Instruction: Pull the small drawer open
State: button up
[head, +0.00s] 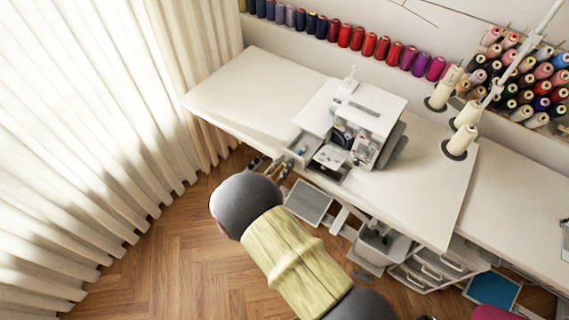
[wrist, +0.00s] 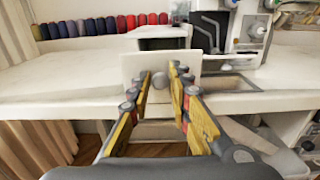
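The small drawer (head: 301,146) is at the front edge of the white sewing table, left of the sewing machine. Its grey inside shows in the head view, so it stands at least partly out. In the wrist view its pale flat front (wrist: 188,62) faces me, with a round grey knob (wrist: 160,80) on it. My gripper (wrist: 162,72) has one finger on each side of the knob. Small gaps show between the fingers and the knob, so it looks open around it. In the head view my gripper (head: 270,166) is partly hidden by my arm.
The white sewing machine (head: 368,120) stands right of the drawer. The tabletop (head: 255,88) to the left is bare. Thread spools (head: 357,38) line the back wall. Curtains (head: 70,150) hang at left. A pedal-like grey plate (head: 308,202) lies below the table.

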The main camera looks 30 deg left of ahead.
jog(key=o, duration=0.3)
jog(key=s, duration=0.7)
jog(key=shift+s+a, duration=0.25)
jog(key=shift+f, duration=0.1)
dwell(0.4)
